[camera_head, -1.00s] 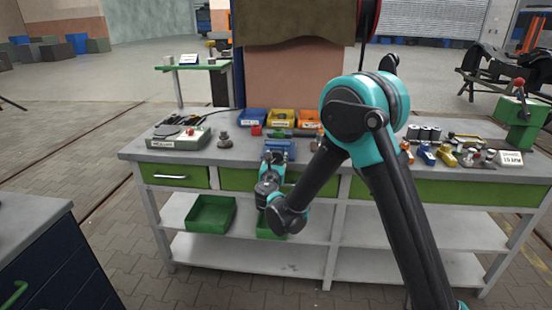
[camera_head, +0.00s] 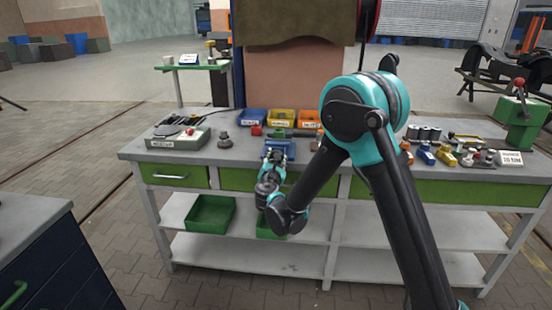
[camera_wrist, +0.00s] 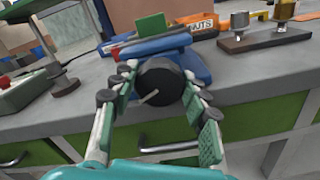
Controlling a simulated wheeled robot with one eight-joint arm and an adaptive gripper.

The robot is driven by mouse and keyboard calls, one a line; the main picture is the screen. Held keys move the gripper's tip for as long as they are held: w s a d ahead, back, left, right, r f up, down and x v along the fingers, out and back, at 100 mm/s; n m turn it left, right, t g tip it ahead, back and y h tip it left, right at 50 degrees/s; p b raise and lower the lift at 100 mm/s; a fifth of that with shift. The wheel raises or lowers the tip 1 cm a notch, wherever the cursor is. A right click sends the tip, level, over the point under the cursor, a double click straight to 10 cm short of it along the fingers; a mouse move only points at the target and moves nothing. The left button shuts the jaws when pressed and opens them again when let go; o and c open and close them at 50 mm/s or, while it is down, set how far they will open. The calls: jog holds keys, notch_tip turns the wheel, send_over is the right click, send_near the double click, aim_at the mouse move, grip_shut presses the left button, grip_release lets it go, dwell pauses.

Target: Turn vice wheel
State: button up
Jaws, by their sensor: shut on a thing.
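The blue vice (camera_head: 279,147) is fixed near the front edge of the workbench. It also shows at the top middle of the wrist view (camera_wrist: 150,46), with a green piece (camera_wrist: 152,26) above it. Its dark round wheel (camera_wrist: 160,82), with a thin light handle, faces my wrist camera. My gripper (camera_wrist: 160,88) is shut on the wheel, with one finger along each side. In the head view my gripper (camera_head: 276,160) is in front of the vice and the wheel is hidden.
Blue, yellow and orange bins (camera_head: 283,118) stand behind the vice. A grey stand (camera_head: 225,141) and a grey-green box (camera_head: 180,139) are to the left. Small parts (camera_head: 437,155) lie on the right. A green crate (camera_head: 210,213) sits on the shelf below.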

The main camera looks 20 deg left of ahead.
jog(key=m, duration=0.3)
jog(key=shift+m, duration=0.3)
jog(key=shift+d+f+m, duration=0.1)
jog(key=shift+m, duration=1.8)
jog(key=o, duration=1.2)
jog(key=shift+c, duration=0.2)
jog(key=shift+s, duration=0.1)
jog(key=v, duration=1.1)
jog(key=shift+s, duration=0.35)
